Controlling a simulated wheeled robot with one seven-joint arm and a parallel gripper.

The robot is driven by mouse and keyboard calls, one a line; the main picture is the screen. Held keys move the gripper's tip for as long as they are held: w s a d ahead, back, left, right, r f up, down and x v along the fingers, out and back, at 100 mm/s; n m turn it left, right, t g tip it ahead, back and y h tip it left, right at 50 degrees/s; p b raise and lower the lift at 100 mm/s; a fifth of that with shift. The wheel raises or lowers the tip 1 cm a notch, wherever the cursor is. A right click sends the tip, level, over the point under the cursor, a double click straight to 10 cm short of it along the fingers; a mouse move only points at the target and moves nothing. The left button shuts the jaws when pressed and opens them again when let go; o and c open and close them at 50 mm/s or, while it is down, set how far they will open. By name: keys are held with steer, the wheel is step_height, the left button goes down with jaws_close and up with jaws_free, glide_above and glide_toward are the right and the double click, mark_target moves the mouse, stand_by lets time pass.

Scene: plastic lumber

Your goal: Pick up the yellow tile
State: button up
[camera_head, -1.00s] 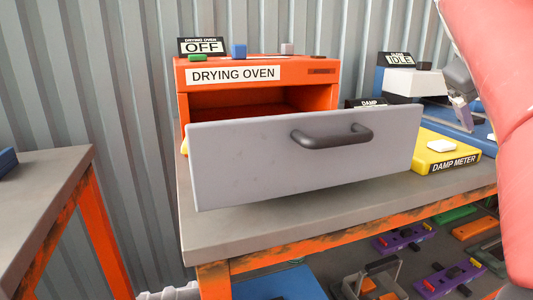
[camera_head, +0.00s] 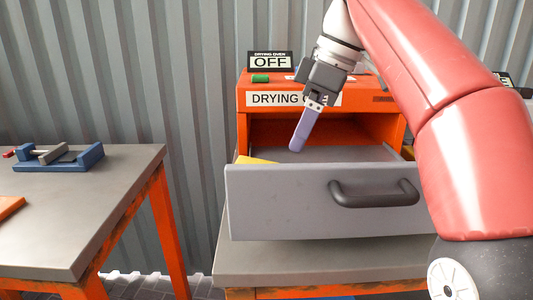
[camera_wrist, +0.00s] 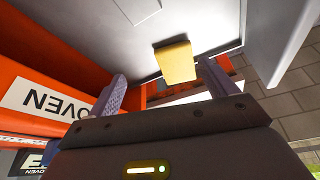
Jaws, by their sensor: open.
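The yellow tile (camera_wrist: 176,62) lies in the open grey drawer (camera_head: 320,205) of the orange drying oven (camera_head: 395,125). In the head view only a strip of the yellow tile (camera_head: 257,160) shows behind the drawer front, at its left end. My gripper (camera_head: 301,143) is over the drawer with its fingers pointing down, to the right of the tile in that view. In the wrist view the two fingers stand wide apart with nothing between them. The tile appears beyond the fingertips, between them in the picture. Whether a finger touches anything cannot be told.
The drawer front with its dark handle (camera_head: 375,192) stands out from the oven. A separate table (camera_head: 90,210) at left holds a blue vise-like fixture (camera_head: 62,158).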

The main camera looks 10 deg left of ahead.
steer(key=s+a, duration=0.1)
steer(key=a+f+n, duration=0.1)
steer(key=a, duration=0.1)
steer(key=shift+s+f+g+y, duration=0.1)
steer(key=shift+s+g+y, duration=0.2)
steer(key=shift+s+g, duration=0.1)
steer(key=shift+x, duration=3)
steer(key=shift+w, duration=0.1)
steer(key=shift+c, duration=0.3)
